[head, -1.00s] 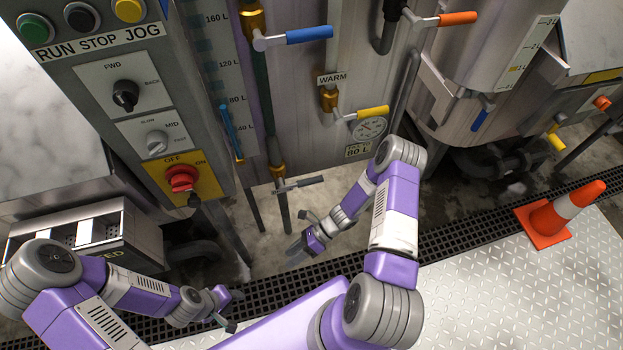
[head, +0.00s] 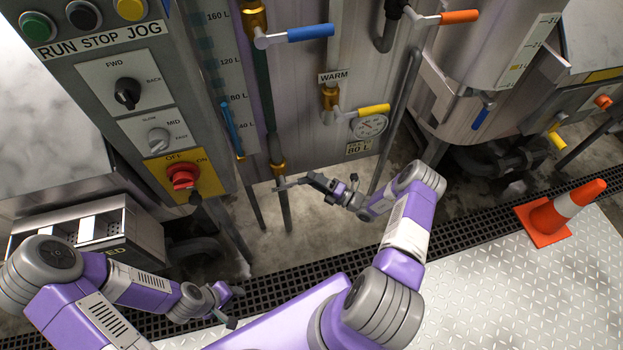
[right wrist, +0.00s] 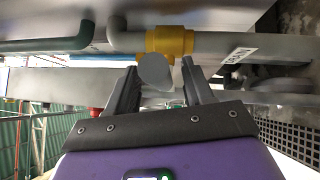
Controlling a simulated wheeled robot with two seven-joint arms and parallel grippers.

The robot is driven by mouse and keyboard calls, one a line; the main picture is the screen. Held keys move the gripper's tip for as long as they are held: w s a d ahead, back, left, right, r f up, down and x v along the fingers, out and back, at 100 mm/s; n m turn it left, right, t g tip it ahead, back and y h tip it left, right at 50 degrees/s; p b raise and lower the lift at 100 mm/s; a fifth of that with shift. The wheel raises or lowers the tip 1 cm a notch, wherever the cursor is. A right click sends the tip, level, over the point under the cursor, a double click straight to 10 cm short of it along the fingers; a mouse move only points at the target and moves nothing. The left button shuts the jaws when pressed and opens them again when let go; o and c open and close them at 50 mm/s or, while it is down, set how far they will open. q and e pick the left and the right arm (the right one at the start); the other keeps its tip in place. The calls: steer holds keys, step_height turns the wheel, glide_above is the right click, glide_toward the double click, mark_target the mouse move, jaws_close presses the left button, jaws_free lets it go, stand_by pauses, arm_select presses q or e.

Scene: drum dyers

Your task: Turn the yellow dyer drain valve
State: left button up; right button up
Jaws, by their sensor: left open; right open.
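A low valve with a brass body (head: 277,168) sits on the vertical pipe under the tank, with a short dark grey lever pointing right. In the right wrist view, the brass body (right wrist: 172,42) lies just beyond my fingers, and the lever's rounded grey end (right wrist: 155,70) shows between them. My right gripper (head: 312,181) is open at the lever's free end; contact cannot be told. Its fingers (right wrist: 160,78) stand either side of the lever end in the wrist view. A yellow-handled valve (head: 373,110) is higher, by the WARM label. My left gripper (head: 235,308) is open and empty, low at left.
A blue-handled valve (head: 310,33) and an orange-handled valve (head: 459,17) are above. The control panel (head: 128,95) stands left of the pipes.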

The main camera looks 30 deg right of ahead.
steer(key=shift+w+a+r, duration=0.15)
steer(key=shift+w+a, duration=0.2)
steer(key=shift+w, duration=0.15)
jaws_close()
